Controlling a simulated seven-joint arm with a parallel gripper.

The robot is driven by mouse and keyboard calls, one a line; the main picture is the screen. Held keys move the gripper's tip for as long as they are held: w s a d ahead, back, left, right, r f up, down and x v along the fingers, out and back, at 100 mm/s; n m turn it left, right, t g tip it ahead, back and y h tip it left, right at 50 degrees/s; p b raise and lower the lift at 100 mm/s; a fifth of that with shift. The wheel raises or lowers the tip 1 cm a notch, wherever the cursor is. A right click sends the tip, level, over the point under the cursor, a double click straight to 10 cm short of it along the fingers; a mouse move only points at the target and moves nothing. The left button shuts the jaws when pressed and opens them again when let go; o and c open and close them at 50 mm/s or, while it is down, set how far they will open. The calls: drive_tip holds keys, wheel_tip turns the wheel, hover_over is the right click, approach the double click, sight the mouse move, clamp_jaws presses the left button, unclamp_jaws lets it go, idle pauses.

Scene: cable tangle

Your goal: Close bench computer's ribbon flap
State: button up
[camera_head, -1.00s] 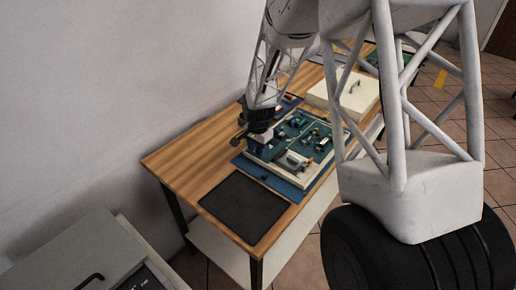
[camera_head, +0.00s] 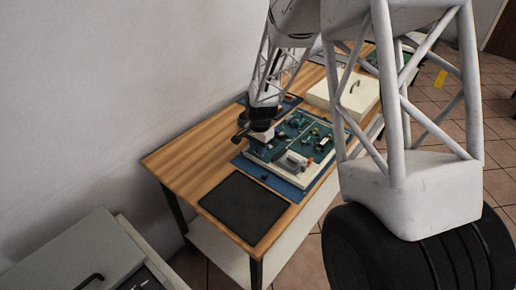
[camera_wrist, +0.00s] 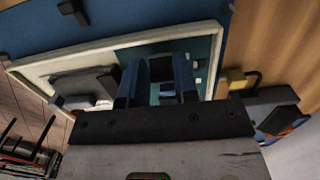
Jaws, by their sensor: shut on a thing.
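The bench computer is an open green circuit board in a pale frame (camera_head: 312,180), lying on a blue mat on the wooden bench. The frame also shows in the wrist view (camera_wrist: 40,72). My gripper (camera_head: 261,143) is low over the board's left side in the head view. The fingers and wrist hide the contact.
A black mat (camera_head: 243,208) lies at the bench's near end. A cream box with a handle (camera_head: 352,97) stands behind the board. A grey block (camera_head: 292,161) sits on the board's near part. Bare wood (camera_head: 195,157) is free at the left, beside the wall.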

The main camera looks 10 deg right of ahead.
drive_tip(key=g+y, duration=0.1)
drive_tip(key=w+d+g+y, duration=0.1)
drive_tip(key=shift+g+y, duration=0.3)
drive_tip(key=shift+w+d+f+g+y, duration=0.15)
drive_tip(key=shift+g+y, duration=0.45)
drive_tip(key=shift+w+d+f+g+y, duration=0.1)
drive_tip(key=shift+w+g+y, duration=0.05)
drive_tip(key=shift+g+y, duration=0.45)
drive_tip(key=o, duration=0.8)
drive_tip(key=shift+d+r, duration=0.1)
drive_tip(key=v, duration=0.7)
drive_tip(key=shift+w+r, duration=0.15)
drive_tip(key=shift+r, duration=0.05)
drive_tip(key=shift+d, duration=0.1)
